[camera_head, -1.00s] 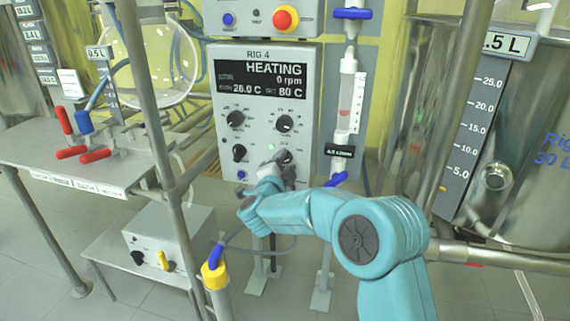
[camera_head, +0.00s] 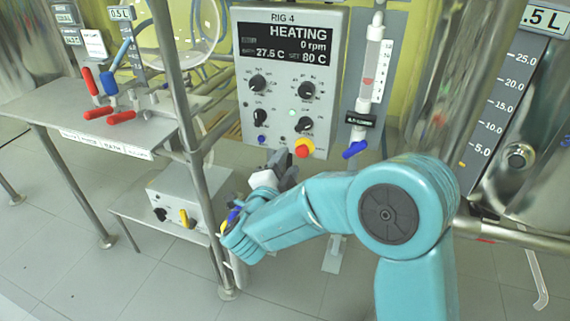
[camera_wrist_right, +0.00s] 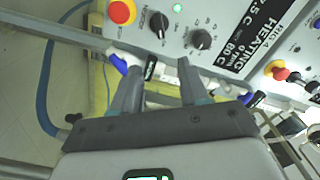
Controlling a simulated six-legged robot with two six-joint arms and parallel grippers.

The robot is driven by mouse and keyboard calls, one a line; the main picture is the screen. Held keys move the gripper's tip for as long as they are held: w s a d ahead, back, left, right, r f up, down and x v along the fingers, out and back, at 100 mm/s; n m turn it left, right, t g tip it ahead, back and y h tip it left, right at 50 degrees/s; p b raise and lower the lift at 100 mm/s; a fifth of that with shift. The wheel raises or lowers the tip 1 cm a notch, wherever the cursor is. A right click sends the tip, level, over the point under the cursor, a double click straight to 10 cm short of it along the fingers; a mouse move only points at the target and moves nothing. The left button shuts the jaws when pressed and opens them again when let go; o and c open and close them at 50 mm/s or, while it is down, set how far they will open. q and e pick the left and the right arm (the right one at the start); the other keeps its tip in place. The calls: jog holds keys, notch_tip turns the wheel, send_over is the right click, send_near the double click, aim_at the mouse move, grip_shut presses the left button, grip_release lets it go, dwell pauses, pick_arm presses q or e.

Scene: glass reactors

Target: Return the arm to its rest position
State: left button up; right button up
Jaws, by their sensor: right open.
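My right arm (camera_head: 300,215) is teal and reaches in from the lower right. It is bent in front of the rig. Its gripper (camera_head: 283,163) is just below the RIG 4 control panel (camera_head: 279,113), left of and below a red button with a yellow collar (camera_head: 304,148). In the right wrist view the gripper's fingers (camera_wrist_right: 158,78) are apart with nothing between them. The panel's dark knobs (camera_wrist_right: 200,38) and the button (camera_wrist_right: 122,11) lie beyond the fingertips. My left gripper does not show.
The panel display (camera_head: 288,45) reads HEATING, 0 rpm, 27.5 C, set 80 C. A flowmeter with a blue valve (camera_head: 355,149) stands to the right. A steel bench (camera_head: 112,128) with red handles is at left, a white box (camera_head: 185,195) below it. A steel vessel (camera_head: 520,110) is at right.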

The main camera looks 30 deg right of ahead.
jog(key=shift+s+a, duration=0.25)
dwell(0.3)
